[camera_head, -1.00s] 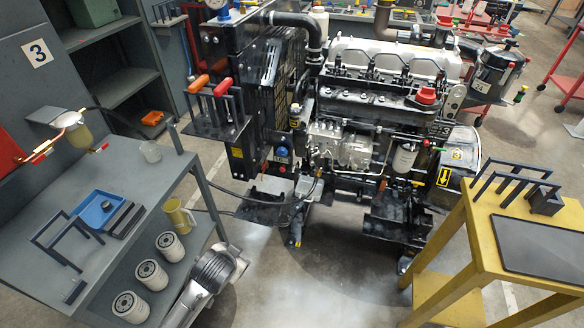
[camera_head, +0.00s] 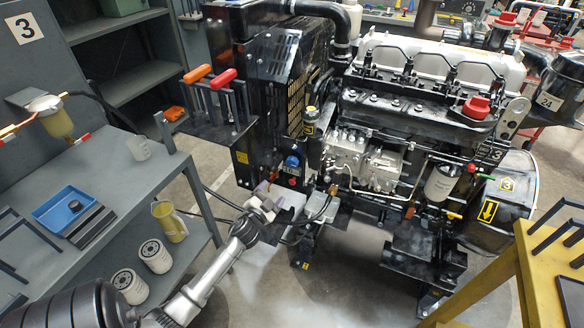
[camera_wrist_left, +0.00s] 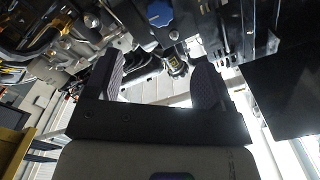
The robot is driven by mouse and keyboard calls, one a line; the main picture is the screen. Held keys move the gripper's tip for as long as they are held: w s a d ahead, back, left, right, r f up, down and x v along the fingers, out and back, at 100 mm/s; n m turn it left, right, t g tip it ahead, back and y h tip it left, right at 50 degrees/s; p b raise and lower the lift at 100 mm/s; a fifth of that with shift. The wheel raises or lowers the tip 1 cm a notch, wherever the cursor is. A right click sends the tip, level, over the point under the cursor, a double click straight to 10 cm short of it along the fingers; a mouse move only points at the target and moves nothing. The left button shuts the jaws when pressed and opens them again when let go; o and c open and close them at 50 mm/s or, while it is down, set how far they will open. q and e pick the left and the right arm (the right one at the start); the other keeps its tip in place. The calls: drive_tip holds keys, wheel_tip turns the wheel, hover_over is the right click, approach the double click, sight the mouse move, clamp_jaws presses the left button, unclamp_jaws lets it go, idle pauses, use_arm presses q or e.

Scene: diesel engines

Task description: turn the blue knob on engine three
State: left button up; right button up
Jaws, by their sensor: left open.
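The blue knob (camera_head: 292,162) is on the lower front of engine three (camera_head: 425,100), beside a small red button. It also shows at the top of the left wrist view (camera_wrist_left: 159,12), facing the camera, beyond my fingertips. My left gripper (camera_head: 269,192) is below and a little left of the knob in the head view, apart from it. Its two dark, ribbed fingers stand wide apart in the left wrist view (camera_wrist_left: 157,72), with nothing between them. My right gripper is not in view.
A grey bench (camera_head: 100,205) with a blue tray (camera_head: 66,208) stands at the left. White filters (camera_head: 155,257) and a yellow jug (camera_head: 168,222) sit on its lower shelf. A yellow table (camera_head: 510,275) is at the lower right.

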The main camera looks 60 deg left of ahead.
sight(291, 165)
use_arm(q)
drive_tip(key=b+x, duration=0.1)
drive_tip(key=x, duration=0.3)
drive_tip(key=b+x, duration=0.1)
drive_tip(key=x, duration=0.3)
drive_tip(key=b+x, duration=0.2)
drive_tip(key=x, duration=0.2)
drive_tip(key=shift+w+r, duration=0.2)
drive_tip(key=shift+r, duration=0.05)
drive_tip(key=shift+b+x, duration=0.3)
drive_tip(key=shift+x, duration=0.75)
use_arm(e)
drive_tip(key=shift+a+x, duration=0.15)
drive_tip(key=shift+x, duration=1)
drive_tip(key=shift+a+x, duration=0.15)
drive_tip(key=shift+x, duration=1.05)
use_arm(q)
drive_tip(key=shift+r, duration=0.1)
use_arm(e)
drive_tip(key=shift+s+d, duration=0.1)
use_arm(q)
drive_tip(key=c, duration=0.9)
